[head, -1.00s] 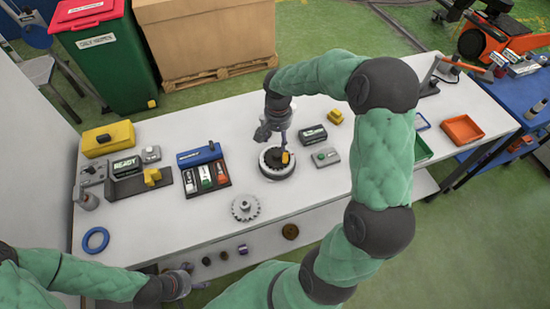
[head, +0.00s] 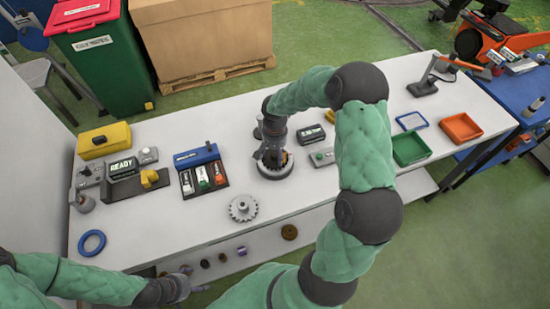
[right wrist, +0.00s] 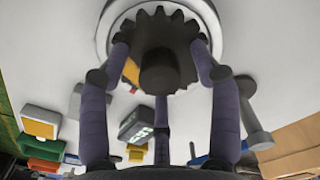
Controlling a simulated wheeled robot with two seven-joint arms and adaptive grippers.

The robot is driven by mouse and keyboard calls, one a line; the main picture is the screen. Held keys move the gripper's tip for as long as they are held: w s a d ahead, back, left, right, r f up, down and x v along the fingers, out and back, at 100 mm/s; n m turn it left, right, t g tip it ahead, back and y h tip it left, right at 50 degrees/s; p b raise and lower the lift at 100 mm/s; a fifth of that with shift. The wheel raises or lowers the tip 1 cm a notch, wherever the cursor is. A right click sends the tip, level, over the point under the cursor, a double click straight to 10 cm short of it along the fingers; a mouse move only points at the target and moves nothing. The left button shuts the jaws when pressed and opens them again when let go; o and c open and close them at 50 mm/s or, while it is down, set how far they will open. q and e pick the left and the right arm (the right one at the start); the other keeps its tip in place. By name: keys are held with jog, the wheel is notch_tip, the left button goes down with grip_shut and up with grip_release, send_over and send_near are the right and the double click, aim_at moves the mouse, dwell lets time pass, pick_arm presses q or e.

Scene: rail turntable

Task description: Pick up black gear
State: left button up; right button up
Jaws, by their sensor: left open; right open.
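The black gear (right wrist: 158,30) lies on the round white and grey turntable (right wrist: 208,14) in the right wrist view, with a dark hub at its middle. In the head view the turntable (head: 275,176) stands mid-table, and my right gripper mostly hides the gear. My right gripper (head: 272,158) is straight above it, pointing down. Its spread fingers (right wrist: 160,62) stand around the gear; whether they touch it I cannot tell. My left gripper (head: 182,284) is low at the front left, off the table edge, open and empty.
A grey gear (head: 243,208) lies in front of the turntable. A blue-lidded tool case (head: 197,155) is left of it, and a grey button box (head: 321,157) is right. A blue ring (head: 92,242) lies at the front left. Green (head: 410,149) and red (head: 461,128) trays stand at right.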

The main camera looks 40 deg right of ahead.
grip_shut()
jog(key=shift+r, duration=0.1)
